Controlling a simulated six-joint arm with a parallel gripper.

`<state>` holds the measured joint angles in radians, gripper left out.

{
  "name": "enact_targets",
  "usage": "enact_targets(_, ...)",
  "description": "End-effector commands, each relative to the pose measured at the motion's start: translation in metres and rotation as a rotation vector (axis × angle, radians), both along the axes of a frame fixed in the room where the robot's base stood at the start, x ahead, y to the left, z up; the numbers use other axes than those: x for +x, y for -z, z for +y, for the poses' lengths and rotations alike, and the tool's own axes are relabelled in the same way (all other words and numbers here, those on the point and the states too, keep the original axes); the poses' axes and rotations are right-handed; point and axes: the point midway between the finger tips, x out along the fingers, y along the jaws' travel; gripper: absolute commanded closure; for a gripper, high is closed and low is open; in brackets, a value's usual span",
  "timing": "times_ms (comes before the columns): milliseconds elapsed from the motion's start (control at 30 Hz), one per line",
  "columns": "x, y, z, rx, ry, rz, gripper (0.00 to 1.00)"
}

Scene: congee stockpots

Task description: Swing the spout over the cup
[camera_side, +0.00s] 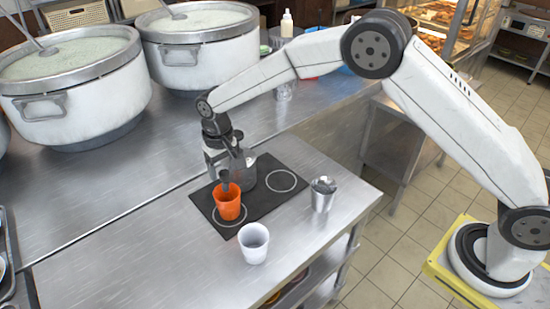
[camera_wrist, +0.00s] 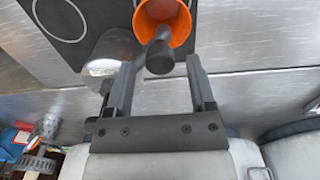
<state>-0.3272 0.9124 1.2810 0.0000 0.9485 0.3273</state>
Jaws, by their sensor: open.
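An orange cup (camera_side: 228,205) stands upright on the left ring of a black mat (camera_side: 262,206); its open mouth shows in the wrist view (camera_wrist: 182,22). A grey rounded vessel (camera_side: 246,176) stands on the mat behind the cup, partly hidden by my gripper (camera_side: 221,168). A dark grey tapered piece (camera_side: 225,181), perhaps the spout or a handle, shows at the cup's rim. In the wrist view that piece (camera_wrist: 160,56) lies between my two spread fingers, with space on each side. My gripper is open. How the piece joins the vessel is hidden.
A white cup (camera_side: 253,246) stands in front of the mat, and a metal cup (camera_side: 323,194) stands right of it. The mat's right ring (camera_side: 281,181) is empty. Large stockpots (camera_side: 75,85) stand at the back left. The counter at front left is clear.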

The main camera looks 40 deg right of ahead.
Motion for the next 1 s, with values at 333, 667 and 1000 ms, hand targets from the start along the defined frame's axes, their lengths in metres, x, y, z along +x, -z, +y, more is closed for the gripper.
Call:
enact_targets(333, 0.000, -0.020, 0.000, 0.000, 0.000, -0.001, 0.29)
enact_targets(667, 0.000, -0.039, 0.000, 0.000, 0.000, -0.001, 0.29)
enact_targets(1000, 0.000, -0.056, 0.000, 0.000, 0.000, -0.001, 0.29)
